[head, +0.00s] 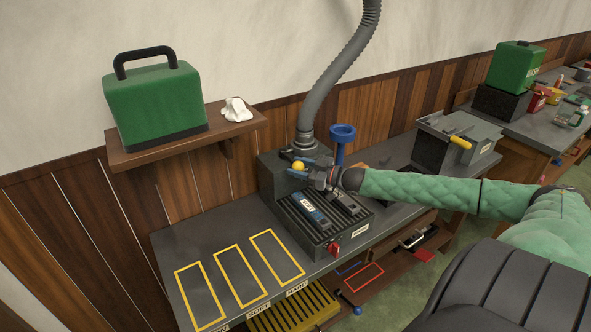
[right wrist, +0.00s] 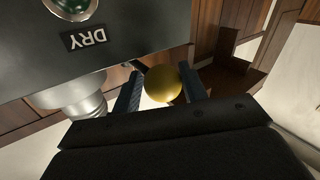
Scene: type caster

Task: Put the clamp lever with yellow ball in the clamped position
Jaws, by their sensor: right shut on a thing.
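The yellow ball (head: 298,166) of the clamp lever shows at the upper part of the dark machine (head: 277,178), near the base of the grey hose. My right gripper (head: 305,170) reaches it from the right and is shut on the ball. In the right wrist view the yellow ball (right wrist: 163,84) sits between the two blue-grey fingers of the right gripper (right wrist: 167,90). A short dark piece of the lever (right wrist: 138,66) shows beyond the ball; the rest of the lever is hidden. My left gripper is not in view.
A grey hose (head: 335,80) rises from the machine. A blue funnel-like part (head: 342,133) stands behind my right gripper. A shelf (head: 190,140) with a green case (head: 155,98) hangs at upper left. The bench (head: 215,250) with yellow outlines is clear at left.

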